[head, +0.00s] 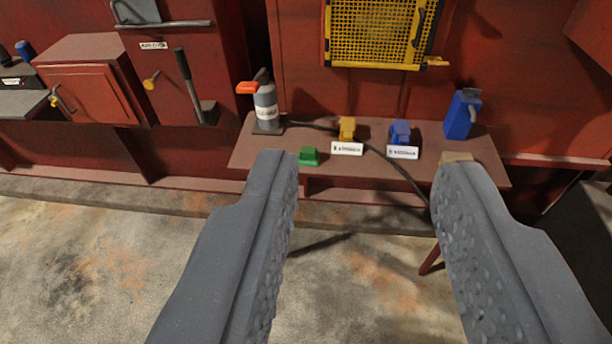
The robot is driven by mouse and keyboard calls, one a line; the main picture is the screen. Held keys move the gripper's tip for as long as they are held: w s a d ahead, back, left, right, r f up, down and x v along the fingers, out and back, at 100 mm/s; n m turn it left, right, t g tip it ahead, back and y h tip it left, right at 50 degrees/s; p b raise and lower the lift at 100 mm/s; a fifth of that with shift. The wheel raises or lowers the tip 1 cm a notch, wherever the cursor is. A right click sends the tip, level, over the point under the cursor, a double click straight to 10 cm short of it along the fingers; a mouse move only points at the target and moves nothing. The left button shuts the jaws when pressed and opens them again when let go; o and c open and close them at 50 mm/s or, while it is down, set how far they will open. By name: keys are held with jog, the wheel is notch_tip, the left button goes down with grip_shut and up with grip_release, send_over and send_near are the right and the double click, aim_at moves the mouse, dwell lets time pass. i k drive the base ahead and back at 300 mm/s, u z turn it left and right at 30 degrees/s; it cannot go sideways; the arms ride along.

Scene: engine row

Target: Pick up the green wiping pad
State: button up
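The green wiping pad (309,156) is a small green block near the front edge of the brown shelf (245,155), left of a white label. My gripper (358,170) is open, with one dark grey finger on each side of the lower picture. Nothing is between the fingers close up. The pad shows in the gap between the fingertips, beyond them and nearer the left one. The gripper is apart from the pad.
On the shelf stand a grey bottle (266,107) with an orange top, a yellow block (347,129), a blue block (400,132) and a blue jug (462,114). A tan block (457,157) is partly hidden by my right finger. A dark hose (388,162) crosses the shelf. The floor (110,255) in front is clear.

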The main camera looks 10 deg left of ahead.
aim_at(308, 156)
jog(key=k, duration=0.85)
jog(key=z, duration=0.5)
jog(key=i, duration=1.1)
jog(key=z, duration=0.35)
jog(key=i, duration=1.4)
jog(key=u, duration=0.6)
jog(key=i, duration=0.5)
jog(key=u, duration=0.4)
